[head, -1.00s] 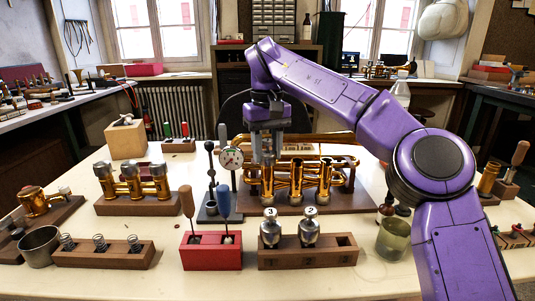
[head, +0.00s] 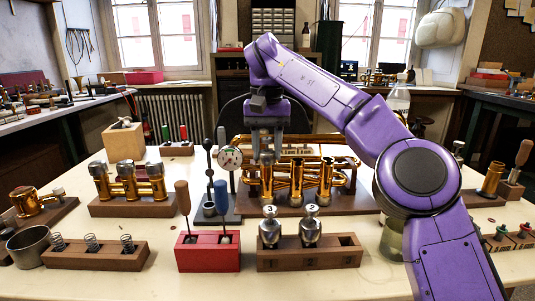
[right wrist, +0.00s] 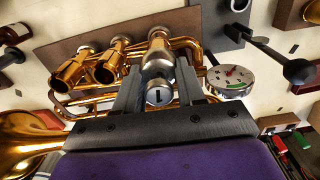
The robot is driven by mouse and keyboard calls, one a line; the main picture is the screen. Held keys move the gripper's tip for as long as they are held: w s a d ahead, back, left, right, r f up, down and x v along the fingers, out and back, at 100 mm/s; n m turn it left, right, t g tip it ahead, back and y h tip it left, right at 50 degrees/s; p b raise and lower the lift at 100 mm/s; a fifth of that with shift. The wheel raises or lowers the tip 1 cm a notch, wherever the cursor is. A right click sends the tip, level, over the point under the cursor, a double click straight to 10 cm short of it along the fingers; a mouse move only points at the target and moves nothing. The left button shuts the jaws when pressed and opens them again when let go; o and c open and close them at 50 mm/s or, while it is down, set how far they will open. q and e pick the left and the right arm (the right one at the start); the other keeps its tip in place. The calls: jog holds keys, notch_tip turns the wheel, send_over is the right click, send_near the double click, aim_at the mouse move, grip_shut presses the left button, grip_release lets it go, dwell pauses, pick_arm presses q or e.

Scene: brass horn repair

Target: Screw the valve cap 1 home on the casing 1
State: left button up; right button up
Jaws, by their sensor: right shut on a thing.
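The brass horn (head: 297,183) stands on a wooden board with its casings upright. Casing 1 (head: 267,184) is its leftmost casing in the head view. My right gripper (head: 266,152) points straight down at the top of this casing. In the right wrist view the right gripper (right wrist: 158,98) is shut on the silver valve cap 1 (right wrist: 158,93), marked "1". The cap is in line with casing 1 (right wrist: 157,62) and at its mouth; how far down it sits is hidden by the fingers. The other two casings are open. My left gripper is not in view.
A wooden stand (head: 310,260) holds caps 3 (head: 269,232) and 2 (head: 310,230); its right slot is empty. A dial gauge (head: 229,158) stands close left of the horn. A red block (head: 208,256) with two screwdrivers is at the front. A cup (head: 391,240) is partly behind my arm.

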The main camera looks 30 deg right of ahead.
jog(key=shift+m, duration=0.4)
jog(key=shift+f+m+b, duration=0.15)
jog(key=shift+m+b, duration=0.25)
jog(key=shift+b, duration=0.05)
jog(key=o, duration=1.2)
jog(key=shift+r, duration=0.2)
jog(key=shift+o, duration=0.2)
jog(key=shift+s, duration=0.1)
notch_tip(320, 180, up, 11)
jog(key=p, duration=0.9)
jog(key=shift+f, duration=0.15)
